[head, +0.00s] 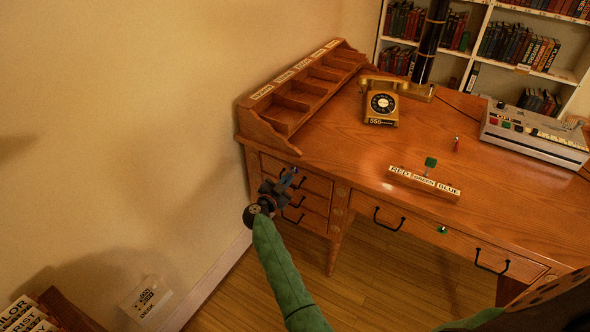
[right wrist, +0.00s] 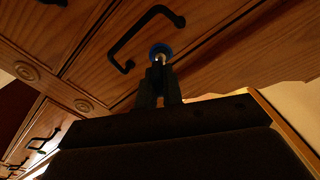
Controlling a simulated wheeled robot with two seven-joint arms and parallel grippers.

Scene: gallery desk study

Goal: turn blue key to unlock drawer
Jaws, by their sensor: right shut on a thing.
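My right gripper (head: 281,184) is at the top left drawer (head: 316,184) of the desk, shut on the blue key. In the right wrist view its fingers (right wrist: 158,84) point at a round blue lock plate (right wrist: 161,49) on the drawer front, beside a black handle (right wrist: 138,34). A small shiny bit of the key shows between fingertips and plate; the fingers hide most of it, so I cannot tell how far it is in or turned. The drawer looks closed. My left gripper is not in view.
A key rack (head: 424,182) labelled RED, GREEN and BLUE holds a green key (head: 430,162). A small red item (head: 457,144) stands behind it. The middle drawer has a green lock (head: 442,230). A gold telephone (head: 381,107) and a grey machine (head: 534,134) stand on the desk.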

